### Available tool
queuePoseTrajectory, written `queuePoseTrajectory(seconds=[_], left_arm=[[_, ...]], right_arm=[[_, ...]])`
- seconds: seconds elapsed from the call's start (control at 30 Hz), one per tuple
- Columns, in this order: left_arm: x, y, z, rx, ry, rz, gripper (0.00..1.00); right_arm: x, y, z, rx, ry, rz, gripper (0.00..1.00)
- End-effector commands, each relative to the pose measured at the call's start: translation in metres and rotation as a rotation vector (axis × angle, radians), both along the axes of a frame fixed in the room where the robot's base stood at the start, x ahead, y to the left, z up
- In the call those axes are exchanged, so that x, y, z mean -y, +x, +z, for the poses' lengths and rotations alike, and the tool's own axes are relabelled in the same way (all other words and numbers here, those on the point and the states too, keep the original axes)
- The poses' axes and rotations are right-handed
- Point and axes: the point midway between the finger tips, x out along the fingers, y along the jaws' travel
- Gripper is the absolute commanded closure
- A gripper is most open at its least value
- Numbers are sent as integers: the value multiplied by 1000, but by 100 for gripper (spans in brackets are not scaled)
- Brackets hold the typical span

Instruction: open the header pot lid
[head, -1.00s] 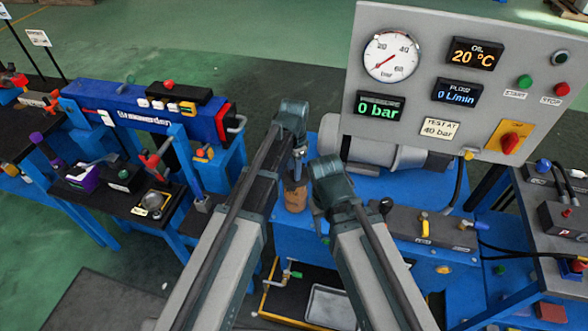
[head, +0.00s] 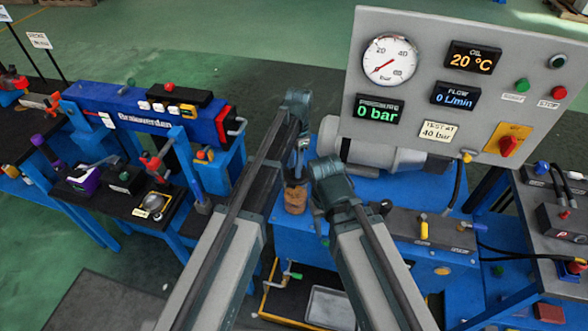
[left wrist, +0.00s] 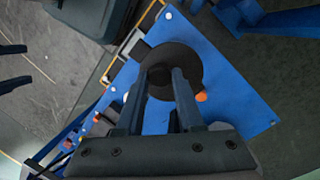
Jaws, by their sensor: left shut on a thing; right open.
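The header pot (head: 295,201) is a small brown cylinder standing on the blue bench in the head view. Its dark round lid (left wrist: 190,57) fills the middle of the left wrist view. My left gripper (head: 296,178) points down over the pot. In the left wrist view its two fingers (left wrist: 164,78) are on either side of a dark knob at the lid's middle and are shut on it. I cannot tell whether the lid is seated or turned. My right gripper (head: 321,213) is open just right of the pot, mostly hidden behind its own wrist.
A grey panel (head: 462,95) with a gauge and displays stands behind right, with a grey motor (head: 375,158) below it. A dark block (head: 425,228) with valves lies right of the pot. A blue cylinder machine (head: 140,105) stands left. A metal tray (head: 328,306) is below.

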Motion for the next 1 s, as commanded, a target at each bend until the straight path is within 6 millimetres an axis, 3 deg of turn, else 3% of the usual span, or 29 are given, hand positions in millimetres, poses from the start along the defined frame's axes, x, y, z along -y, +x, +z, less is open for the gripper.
queuePoseTrajectory(seconds=[0.03, 0.13, 0.6, 0.63, 0.7, 0.8, 1.0], left_arm=[[2, 11, 3, -43, 9, 0, 100], [3, 15, 6, -114, 23, 0, 100], [2, 13, 10, -176, 35, 0, 100], [2, 13, 10, -175, 36, 0, 59], [2, 13, 10, -175, 36, 0, 46], [2, 13, 10, -175, 36, 0, 34], [2, 13, 10, -175, 36, 0, 34]], right_arm=[[0, 0, 1, 0, 0, 0, 50], [0, 0, 0, 0, 0, 0, 50], [0, 0, -1, 0, 0, 0, 50], [0, 0, -1, 0, 0, 0, 50], [0, 0, -1, 0, 0, 0, 50], [0, 0, -1, 0, 0, 0, 50], [0, 0, -1, 0, 0, 0, 50]])
